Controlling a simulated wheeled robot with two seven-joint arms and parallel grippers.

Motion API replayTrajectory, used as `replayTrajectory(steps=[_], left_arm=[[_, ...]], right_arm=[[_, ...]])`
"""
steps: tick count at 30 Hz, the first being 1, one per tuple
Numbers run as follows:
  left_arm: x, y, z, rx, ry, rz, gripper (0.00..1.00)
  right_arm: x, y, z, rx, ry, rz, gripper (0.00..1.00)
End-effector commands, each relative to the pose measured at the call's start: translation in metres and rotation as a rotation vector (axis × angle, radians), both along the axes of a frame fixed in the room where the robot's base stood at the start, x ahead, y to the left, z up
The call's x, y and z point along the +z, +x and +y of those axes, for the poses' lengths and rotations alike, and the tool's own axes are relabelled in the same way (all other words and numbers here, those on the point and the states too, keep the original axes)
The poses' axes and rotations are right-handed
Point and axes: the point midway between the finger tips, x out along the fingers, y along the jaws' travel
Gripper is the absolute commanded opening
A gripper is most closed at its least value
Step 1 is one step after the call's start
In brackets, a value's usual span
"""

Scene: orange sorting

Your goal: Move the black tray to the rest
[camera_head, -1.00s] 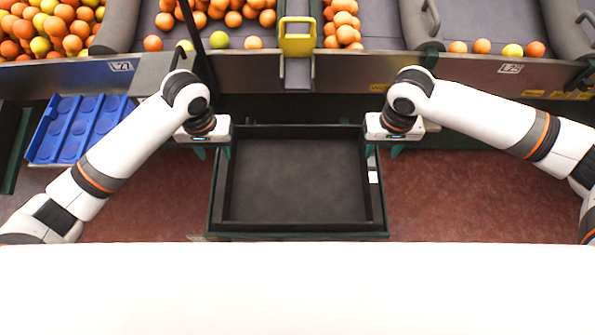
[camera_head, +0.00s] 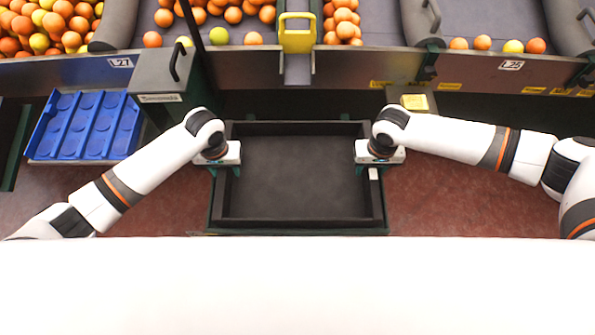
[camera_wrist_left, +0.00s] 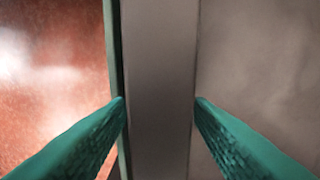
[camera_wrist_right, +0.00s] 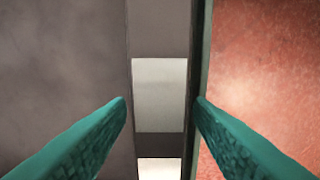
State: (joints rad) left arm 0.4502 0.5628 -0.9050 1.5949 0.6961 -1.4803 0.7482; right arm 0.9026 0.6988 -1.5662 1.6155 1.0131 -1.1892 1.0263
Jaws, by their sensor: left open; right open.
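The black tray (camera_head: 290,221) is empty and sits level on a dark green stand in the middle of the head view. My left gripper (camera_head: 222,165) is over the tray's left wall. In the left wrist view its green fingers (camera_wrist_left: 160,100) are apart, one on each side of the wall (camera_wrist_left: 158,60). My right gripper (camera_head: 376,163) is over the tray's right wall. In the right wrist view its fingers (camera_wrist_right: 160,100) are apart on either side of the wall, which has a white label (camera_wrist_right: 159,95). I cannot tell whether any finger touches the tray.
A blue tray (camera_head: 85,125) with round hollows lies at the left. Behind, a sorting machine holds oranges (camera_head: 50,22) and has a yellow handle (camera_head: 297,35). A grey box with a black handle (camera_head: 165,85) stands at the back left. Red floor (camera_head: 455,200) is open at the right.

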Motion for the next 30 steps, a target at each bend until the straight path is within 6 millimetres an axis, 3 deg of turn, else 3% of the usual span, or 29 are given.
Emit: replayTrajectory(steps=[12,21,30], left_arm=[[-0.0070,-0.0001,-0.0003,0.000,-0.001,0.000,0.47],[-0.0068,-0.0002,-0.0001,0.000,0.000,0.000,0.00],[-0.0056,0.0001,0.0000,0.001,0.000,-0.001,0.00]], right_arm=[[-0.0068,0.0002,-0.0002,0.000,0.000,-0.001,0.47],[-0.0065,0.0003,-0.0003,-0.001,0.000,-0.001,0.00],[-0.0053,0.0006,-0.0003,-0.001,0.000,-0.002,0.00]])
